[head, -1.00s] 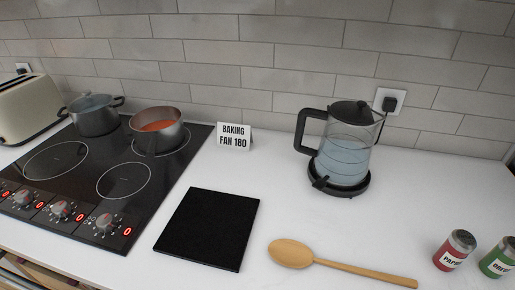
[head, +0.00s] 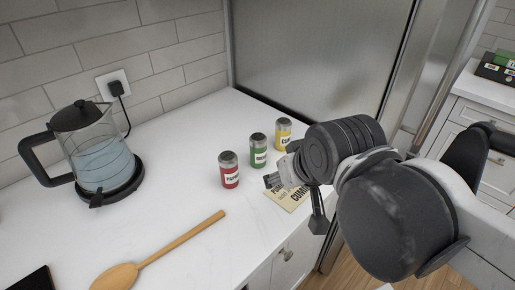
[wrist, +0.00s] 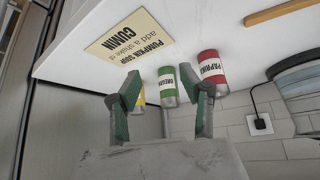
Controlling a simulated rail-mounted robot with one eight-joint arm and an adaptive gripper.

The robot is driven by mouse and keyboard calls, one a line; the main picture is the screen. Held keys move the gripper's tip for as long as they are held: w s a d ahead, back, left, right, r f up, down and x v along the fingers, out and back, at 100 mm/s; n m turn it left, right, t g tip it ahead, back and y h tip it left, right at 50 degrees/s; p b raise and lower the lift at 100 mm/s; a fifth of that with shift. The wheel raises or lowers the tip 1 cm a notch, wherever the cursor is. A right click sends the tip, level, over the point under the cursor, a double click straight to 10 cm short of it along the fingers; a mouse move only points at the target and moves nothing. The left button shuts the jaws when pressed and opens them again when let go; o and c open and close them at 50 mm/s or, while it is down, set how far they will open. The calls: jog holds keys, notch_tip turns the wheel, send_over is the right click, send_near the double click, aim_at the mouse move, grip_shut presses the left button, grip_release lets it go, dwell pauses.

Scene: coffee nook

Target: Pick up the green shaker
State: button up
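The green shaker (head: 259,151), labelled oregano, stands upright on the white counter between the red and yellow shakers. In the wrist view the green shaker (wrist: 168,88) appears upside down, ahead of and between my two fingers. My gripper (head: 272,181) is beside the counter's front edge, close to the green shaker. The wrist view shows my gripper (wrist: 160,82) open, with its fingers apart. I cannot tell whether a finger touches the shaker.
The red paprika shaker (head: 229,170) stands left of the green one, the yellow shaker (head: 283,134) right. A recipe card (head: 289,196) lies before them. A wooden spoon (head: 165,250) and a kettle (head: 98,160) are to the left. A steel fridge (head: 325,60) stands behind.

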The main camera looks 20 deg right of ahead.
jog(key=shift+o, duration=1.4)
